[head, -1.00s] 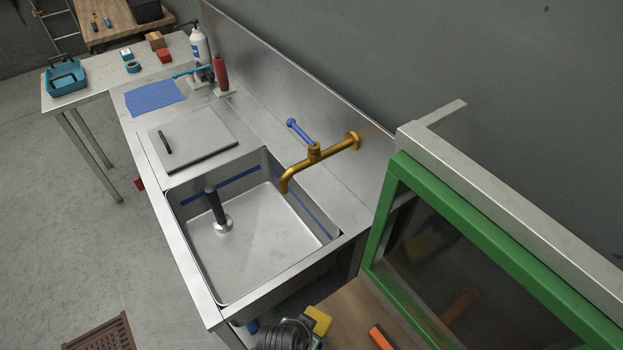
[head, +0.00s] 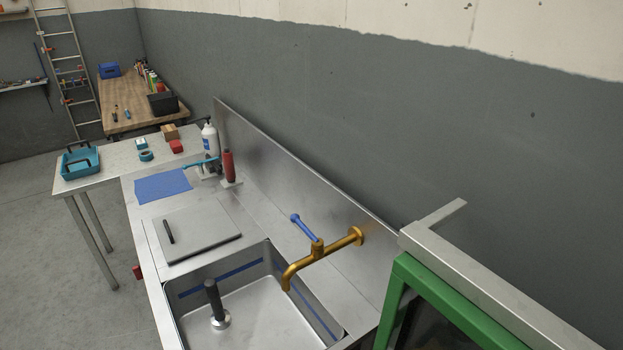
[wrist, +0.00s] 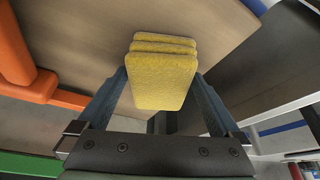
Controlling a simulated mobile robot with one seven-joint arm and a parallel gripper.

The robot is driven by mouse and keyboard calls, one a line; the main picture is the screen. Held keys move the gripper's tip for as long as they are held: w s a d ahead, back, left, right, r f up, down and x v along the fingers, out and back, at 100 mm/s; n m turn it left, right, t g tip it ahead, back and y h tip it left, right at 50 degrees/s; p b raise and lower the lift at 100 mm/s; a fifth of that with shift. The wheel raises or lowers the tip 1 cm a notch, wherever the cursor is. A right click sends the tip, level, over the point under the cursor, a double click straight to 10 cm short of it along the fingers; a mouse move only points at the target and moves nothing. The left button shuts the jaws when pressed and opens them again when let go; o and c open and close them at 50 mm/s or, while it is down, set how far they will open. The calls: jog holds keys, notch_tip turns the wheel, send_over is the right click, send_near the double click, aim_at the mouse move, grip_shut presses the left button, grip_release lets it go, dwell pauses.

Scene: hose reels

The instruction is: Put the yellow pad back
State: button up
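Several yellow pads (wrist: 163,78) show in the wrist view as layers one behind another, the nearest one largest. My gripper (wrist: 164,78) has one blue-grey finger on each side of the nearest pad, with the fingertips close to its side edges. I cannot tell whether the fingers press on it or stand slightly apart. A tan board-like surface (wrist: 75,45) lies behind the pads; whether they touch it is unclear. The head view now shows neither my gripper nor the pads.
An orange object (wrist: 25,60) is at the left of the wrist view. The head view shows a steel sink (head: 255,318), a brass tap (head: 325,250), a green frame (head: 450,305) at right, a grey board (head: 198,233) and a blue mat (head: 163,186).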

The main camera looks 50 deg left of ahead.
jog(key=v, duration=1.2)
jog(key=shift+r+p, duration=0.2)
jog(key=shift+p, duration=0.25)
